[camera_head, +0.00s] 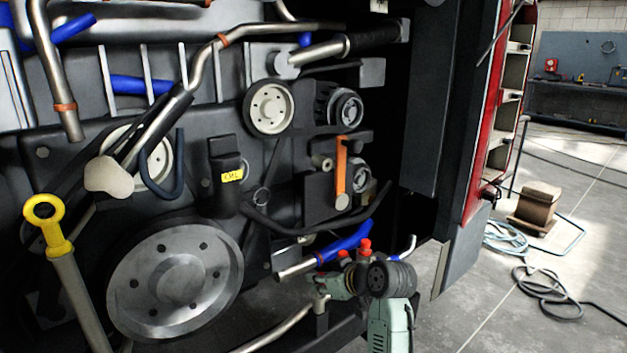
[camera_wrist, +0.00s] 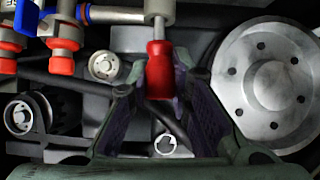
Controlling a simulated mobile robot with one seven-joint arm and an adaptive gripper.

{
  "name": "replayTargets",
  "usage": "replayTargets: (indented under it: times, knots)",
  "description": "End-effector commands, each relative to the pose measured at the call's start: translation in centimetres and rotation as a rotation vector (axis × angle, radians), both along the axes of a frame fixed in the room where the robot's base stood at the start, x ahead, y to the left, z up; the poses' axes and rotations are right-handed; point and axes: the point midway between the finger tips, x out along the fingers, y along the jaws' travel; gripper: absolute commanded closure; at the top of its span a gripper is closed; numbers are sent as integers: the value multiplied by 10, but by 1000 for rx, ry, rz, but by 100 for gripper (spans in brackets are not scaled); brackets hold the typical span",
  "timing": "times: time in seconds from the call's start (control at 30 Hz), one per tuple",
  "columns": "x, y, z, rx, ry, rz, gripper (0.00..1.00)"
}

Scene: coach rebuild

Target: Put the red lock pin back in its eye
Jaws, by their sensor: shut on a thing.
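The red lock pin (camera_wrist: 159,70) is between the two fingers of my gripper (camera_wrist: 160,82) in the wrist view. My gripper is shut on its red grip. The pin's bare metal shank points up in that picture to a pale grey fitting (camera_wrist: 160,10). I cannot tell whether the shank is inside this fitting or in front of it. In the head view my gripper (camera_head: 338,284) reaches left at the lower middle, and a pale fitting (camera_head: 320,301) shows just below its fingers. The pin is not clearly visible there.
Red-capped fittings (camera_head: 365,247) and a blue-sleeved pipe (camera_head: 345,242) are close by my gripper. A large pulley (camera_head: 175,283) lies to the left, and an orange lever (camera_head: 341,170) is above. A yellow-ringed dipstick (camera_head: 48,225) is at far left.

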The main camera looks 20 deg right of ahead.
Motion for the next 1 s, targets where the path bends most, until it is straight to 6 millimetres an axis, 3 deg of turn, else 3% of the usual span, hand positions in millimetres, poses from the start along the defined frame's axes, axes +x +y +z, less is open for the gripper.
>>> replayTargets:
  times: [0.17,1.0]
  knots:
    - [0,0,4,0,-1,-1,100]
    - [0,0,63,0,-1,1,100]
